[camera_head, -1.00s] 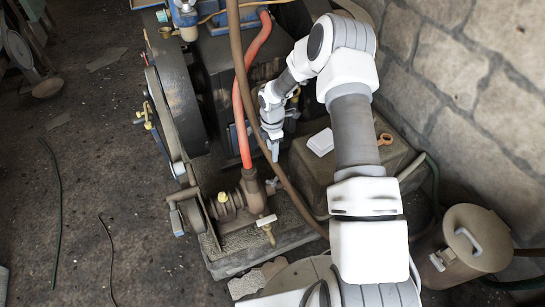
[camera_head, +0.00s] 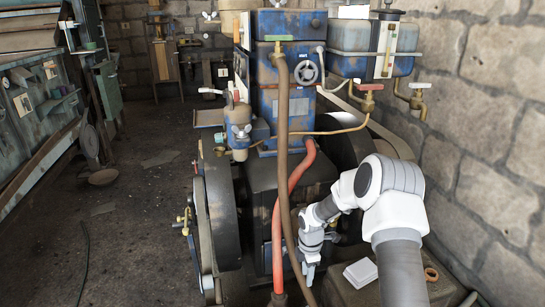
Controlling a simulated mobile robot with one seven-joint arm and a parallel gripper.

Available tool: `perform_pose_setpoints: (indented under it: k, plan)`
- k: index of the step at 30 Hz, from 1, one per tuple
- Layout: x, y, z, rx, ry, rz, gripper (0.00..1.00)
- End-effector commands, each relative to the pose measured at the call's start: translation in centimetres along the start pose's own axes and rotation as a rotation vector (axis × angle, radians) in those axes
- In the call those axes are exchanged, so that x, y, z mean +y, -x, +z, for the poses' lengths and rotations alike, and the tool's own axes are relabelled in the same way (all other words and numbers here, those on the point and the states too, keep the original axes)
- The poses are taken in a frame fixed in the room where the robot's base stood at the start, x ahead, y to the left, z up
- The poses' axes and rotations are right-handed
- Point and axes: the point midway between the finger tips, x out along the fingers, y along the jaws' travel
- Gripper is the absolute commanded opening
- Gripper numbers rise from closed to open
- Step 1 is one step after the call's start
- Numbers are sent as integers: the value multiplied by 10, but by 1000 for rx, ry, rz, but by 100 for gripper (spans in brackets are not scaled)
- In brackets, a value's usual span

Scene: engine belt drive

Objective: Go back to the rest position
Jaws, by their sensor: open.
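My gripper (camera_head: 309,272) hangs at the end of my white and grey arm (camera_head: 395,205), pointing down. It is open and I see nothing held in it. It is just right of the red hose (camera_head: 279,225) and the brown hose (camera_head: 288,238), close to the front of the engine (camera_head: 262,185). Whether it touches anything there I cannot tell. A large dark flywheel (camera_head: 220,210) stands at the engine's left side.
A white box-like piece (camera_head: 361,273) lies on a dark casing at the lower right. A stone wall (camera_head: 480,130) closes the right side. A workbench with a board (camera_head: 35,115) lines the left. The dark floor (camera_head: 130,240) between is mostly clear.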

Motion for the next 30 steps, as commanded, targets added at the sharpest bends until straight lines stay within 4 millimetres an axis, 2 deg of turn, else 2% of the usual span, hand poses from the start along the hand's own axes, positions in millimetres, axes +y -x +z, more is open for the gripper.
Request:
perform_pose_setpoints:
  k: [7, 14, 21, 30]
  plan:
    - [-4, 79, 6, -48, -159, 51, 42]
    - [-23, 158, 7, -82, -359, 111, 42]
    - [-56, 231, 5, -92, -577, 181, 42]
    - [-112, 305, -2, -60, -859, 273, 42]
